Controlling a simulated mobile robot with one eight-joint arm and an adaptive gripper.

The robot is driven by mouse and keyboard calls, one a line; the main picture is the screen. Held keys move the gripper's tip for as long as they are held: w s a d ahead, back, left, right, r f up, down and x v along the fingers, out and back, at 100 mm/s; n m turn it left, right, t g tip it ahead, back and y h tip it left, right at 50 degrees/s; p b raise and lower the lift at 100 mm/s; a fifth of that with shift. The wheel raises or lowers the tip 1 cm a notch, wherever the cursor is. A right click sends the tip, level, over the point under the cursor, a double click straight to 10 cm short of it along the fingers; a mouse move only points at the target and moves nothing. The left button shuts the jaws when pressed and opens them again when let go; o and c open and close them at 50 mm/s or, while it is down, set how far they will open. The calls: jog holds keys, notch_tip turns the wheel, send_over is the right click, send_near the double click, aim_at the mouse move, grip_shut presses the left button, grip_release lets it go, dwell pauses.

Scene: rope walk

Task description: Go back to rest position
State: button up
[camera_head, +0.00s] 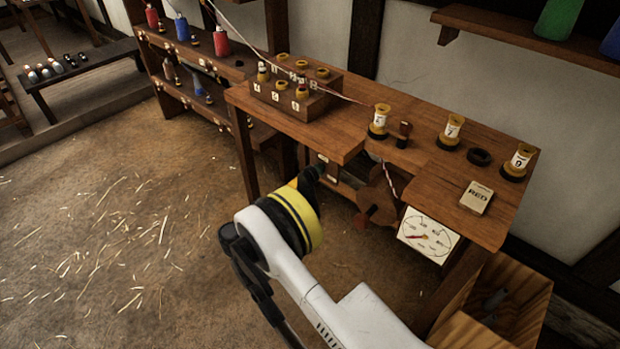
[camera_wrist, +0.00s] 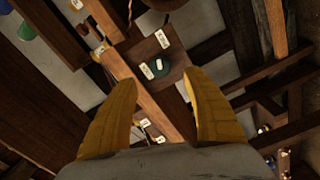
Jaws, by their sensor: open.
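My gripper (camera_wrist: 160,118) shows in the wrist view as two yellow fingers, spread apart with nothing between them. In the head view my arm reaches in from the bottom, and its yellow and black end is in front of the wooden workbench (camera_head: 345,136), below its top. The fingertips are hard to make out there. The wrist view looks past the fingers at wooden beams and small white labels.
Yellow labelled spools (camera_head: 379,121) stand along the bench top. A block of holes (camera_head: 295,96) holds several pieces. An open wooden crate (camera_head: 522,290) is at lower right. The straw-strewn floor (camera_head: 110,235) is open at left.

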jog(key=shift+v, duration=1.1)
